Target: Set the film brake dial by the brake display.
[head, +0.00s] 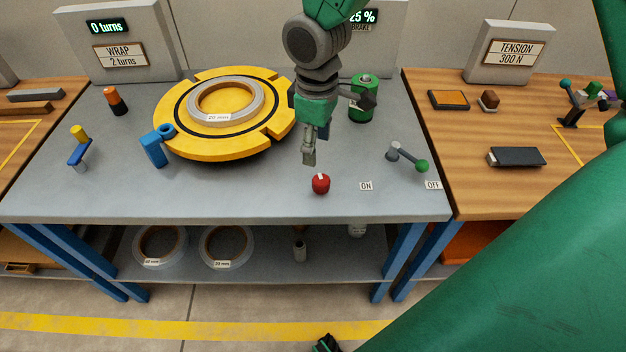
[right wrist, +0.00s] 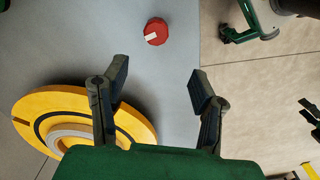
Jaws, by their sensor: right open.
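The brake display (head: 366,20) stands at the back of the grey bench. It shows green digits, with "25 %" and "BRAKE" readable, and my right arm hides its left part. The red dial (head: 321,184) with a white mark sits near the bench's front edge, and it also shows in the right wrist view (right wrist: 157,31). My right gripper (head: 309,155) points down, just behind and left of the dial in the head view. In the right wrist view its fingers (right wrist: 158,82) are spread and empty, with the dial beyond their tips, apart from them.
A yellow turntable (head: 180,128) with a coil lies left of my right gripper. A green cylinder (head: 362,112) stands behind. A green-knobbed lever (head: 408,157) between ON and OFF labels is right of the dial. The bench front around the dial is clear.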

